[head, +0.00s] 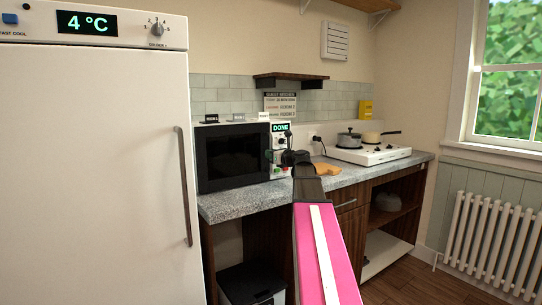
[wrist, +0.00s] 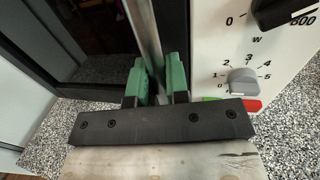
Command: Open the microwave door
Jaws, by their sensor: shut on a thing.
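The black microwave (head: 232,158) stands on the speckled counter at the left, beside the fridge. Its door looks closed, and its lit display (head: 281,127) reads DONE. In the wrist view, the vertical metal door handle (wrist: 146,35) runs down between the two green fingers of my gripper (wrist: 158,82). The fingers are shut on the handle. The dark door (wrist: 75,45) is left of the handle, and the white control panel (wrist: 240,50) with its knobs is right of it. In the head view, my arm and wrist hide most of the handle.
A white fridge (head: 100,180) stands close on the left, its handle facing the counter. A hotplate (head: 370,155) with a pot and a pan is on the right of the counter (head: 235,203). Floor is clear at the right.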

